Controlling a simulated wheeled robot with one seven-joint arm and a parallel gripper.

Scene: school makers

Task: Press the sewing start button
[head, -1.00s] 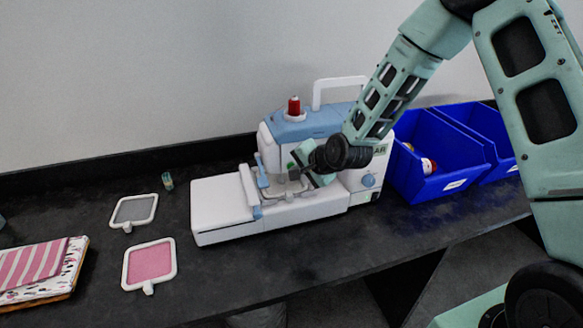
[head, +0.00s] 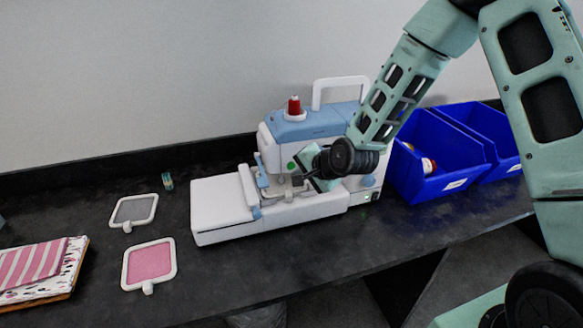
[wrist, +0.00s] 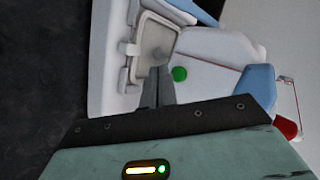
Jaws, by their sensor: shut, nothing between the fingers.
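A white and blue sewing machine (head: 320,122) stands on the black worktop with a red thread spool (head: 294,106) on top. A round green button (head: 291,165) is on the front of its head and also shows in the wrist view (wrist: 179,74). My gripper (head: 298,179) is in front of the machine, just right of and below the button. In the wrist view its fingers (wrist: 160,73) are together and empty, their tips close to the left of the button. I cannot tell whether they touch the machine. My arm hides part of the machine's right side.
Blue bins (head: 440,165) stand just right of the machine. A grey hoop (head: 134,211), a pink hoop (head: 149,263), a small bobbin-like item (head: 167,181) and folded striped fabric (head: 35,262) lie to the left. The worktop before the machine is clear.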

